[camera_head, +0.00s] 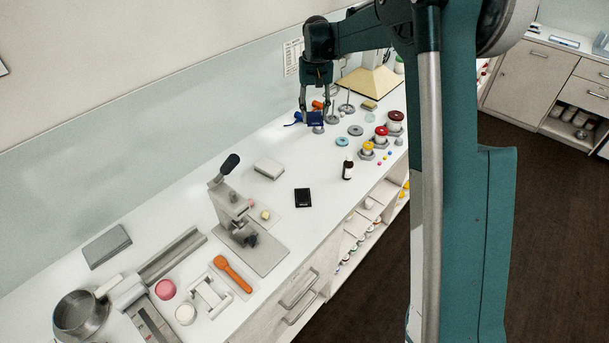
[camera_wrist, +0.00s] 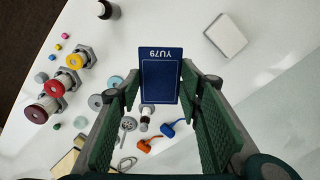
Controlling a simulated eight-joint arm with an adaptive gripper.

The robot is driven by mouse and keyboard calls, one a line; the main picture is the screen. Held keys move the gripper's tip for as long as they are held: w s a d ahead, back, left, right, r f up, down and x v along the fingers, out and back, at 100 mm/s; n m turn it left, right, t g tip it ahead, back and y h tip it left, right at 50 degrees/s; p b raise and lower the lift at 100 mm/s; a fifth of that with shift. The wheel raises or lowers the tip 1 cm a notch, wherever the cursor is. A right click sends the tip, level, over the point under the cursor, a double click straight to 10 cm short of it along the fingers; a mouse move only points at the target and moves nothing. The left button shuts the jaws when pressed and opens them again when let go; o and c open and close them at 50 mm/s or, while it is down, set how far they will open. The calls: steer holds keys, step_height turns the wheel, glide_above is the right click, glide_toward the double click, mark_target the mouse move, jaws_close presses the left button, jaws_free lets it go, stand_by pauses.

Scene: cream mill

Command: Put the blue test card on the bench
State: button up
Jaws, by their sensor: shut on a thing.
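The blue test card (camera_wrist: 161,72) has pale lettering and a thin pale border. In the wrist view it stands between the fingertips of my gripper (camera_wrist: 158,92), which is shut on it. In the head view my gripper (camera_head: 313,108) hangs over the far part of the bench, and the card (camera_head: 315,118) shows as a small dark blue patch at its tips. The white bench (camera_head: 215,262) runs along the wall and shows below the card in the wrist view. I cannot tell exactly how high the card is above the bench.
Blue and orange small tools (camera_wrist: 170,128) and a weight lie below my gripper. Spools on nuts (camera_head: 381,134) and a dark bottle (camera_head: 348,169) stand to the right.

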glide_above(313, 161)
step_height(313, 161, down, 11)
steer(key=shift+f, duration=0.15)
steer(key=shift+s, duration=0.1)
steer(key=shift+f, duration=3.1)
steer(key=shift+f, duration=1.85)
steer(key=shift+f, duration=0.2)
steer(key=o, duration=0.6)
steer(key=shift+o, duration=1.1)
